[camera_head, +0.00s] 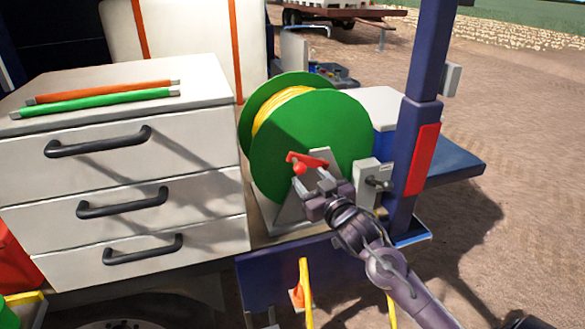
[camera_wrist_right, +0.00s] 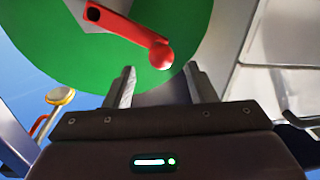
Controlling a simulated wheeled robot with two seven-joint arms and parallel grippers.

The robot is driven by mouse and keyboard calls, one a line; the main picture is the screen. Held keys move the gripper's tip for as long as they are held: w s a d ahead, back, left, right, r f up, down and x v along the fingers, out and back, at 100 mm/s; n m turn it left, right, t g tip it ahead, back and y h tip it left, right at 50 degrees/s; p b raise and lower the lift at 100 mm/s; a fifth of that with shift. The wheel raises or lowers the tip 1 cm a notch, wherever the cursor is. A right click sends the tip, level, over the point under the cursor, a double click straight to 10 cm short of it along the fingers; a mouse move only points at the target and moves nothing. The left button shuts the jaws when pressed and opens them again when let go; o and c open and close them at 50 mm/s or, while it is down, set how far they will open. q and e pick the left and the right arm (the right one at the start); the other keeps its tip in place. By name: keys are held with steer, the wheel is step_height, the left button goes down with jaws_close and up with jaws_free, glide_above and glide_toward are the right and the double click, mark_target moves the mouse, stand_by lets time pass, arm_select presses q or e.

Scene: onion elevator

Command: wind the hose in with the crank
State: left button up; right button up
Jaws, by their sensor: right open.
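A green hose reel (camera_head: 325,135) with yellow hose (camera_head: 278,108) wound on it stands on a grey bracket at the edge of the blue vehicle bed. A red crank (camera_head: 312,160) with a round knob (camera_head: 299,169) sits on its near face. My right gripper (camera_head: 312,187) is open just below the knob. In the right wrist view, the crank (camera_wrist_right: 125,24) reaches across the green disc (camera_wrist_right: 60,60) and its knob (camera_wrist_right: 159,55) lies just beyond the open fingers (camera_wrist_right: 160,88), with nothing between them. My left gripper is not in view.
A white drawer cabinet (camera_head: 60,190) with black handles stands left of the reel, with an orange and a green rod on top. A blue post (camera_head: 415,130) and a grey latch box (camera_head: 370,180) stand close on the right. Yellow rails (camera_head: 306,290) hang below.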

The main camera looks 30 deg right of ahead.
mark_target(302, 171)
steer(key=w, duration=0.2)
steer(key=w+p, duration=0.1)
steer(key=w, duration=0.2)
steer(key=shift+w+d+r, duration=0.1)
steer(key=shift+w+d, duration=0.05)
steer(key=shift+d, duration=0.05)
steer(key=shift+w+d+p, duration=0.1)
steer(key=shift+w+p, duration=0.2)
steer(key=shift+w, duration=0.05)
steer(key=shift+c, duration=0.2)
jaws_close()
